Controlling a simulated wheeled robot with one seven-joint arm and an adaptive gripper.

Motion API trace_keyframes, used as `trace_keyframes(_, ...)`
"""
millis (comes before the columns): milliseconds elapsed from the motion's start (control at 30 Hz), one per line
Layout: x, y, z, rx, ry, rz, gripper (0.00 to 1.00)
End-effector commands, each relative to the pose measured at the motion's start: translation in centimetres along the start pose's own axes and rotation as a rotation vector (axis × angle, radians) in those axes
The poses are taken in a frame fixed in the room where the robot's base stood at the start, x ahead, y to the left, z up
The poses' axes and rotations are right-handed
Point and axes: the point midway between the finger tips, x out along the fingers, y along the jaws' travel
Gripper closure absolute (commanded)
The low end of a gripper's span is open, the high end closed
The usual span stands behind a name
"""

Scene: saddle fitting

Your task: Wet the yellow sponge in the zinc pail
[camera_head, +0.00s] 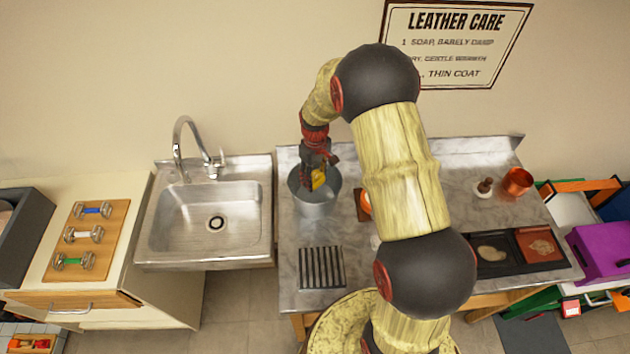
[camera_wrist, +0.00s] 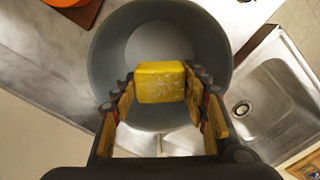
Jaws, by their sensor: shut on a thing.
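The yellow sponge (camera_wrist: 161,82) is a small block held between the two fingertips of my gripper (camera_wrist: 160,97) in the wrist view. The grey zinc pail (camera_head: 318,209) stands on the marble counter beside the sink. In the wrist view the pail (camera_wrist: 105,60) surrounds the sponge on all sides. I cannot tell how deep the sponge is, or whether it touches water.
A steel sink (camera_head: 205,215) with a tap lies left of the pail. A black ridged rack (camera_head: 321,267) lies in front of the pail. An orange item (camera_head: 363,204) sits close to its right, partly behind my arm. A copper cup (camera_head: 517,182) stands farther right.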

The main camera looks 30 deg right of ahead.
Motion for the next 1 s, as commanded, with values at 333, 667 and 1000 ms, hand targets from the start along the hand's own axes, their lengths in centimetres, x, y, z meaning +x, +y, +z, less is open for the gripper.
trace_keyframes(333,-2.8,0.0,0.0,0.0,0.001,0.0,0.76)
trace_keyframes(667,-5.2,0.0,0.0,0.0,0.001,0.001,0.76)
trace_keyframes(1000,-5.9,0.0,0.0,0.0,0.0,0.0,0.76)
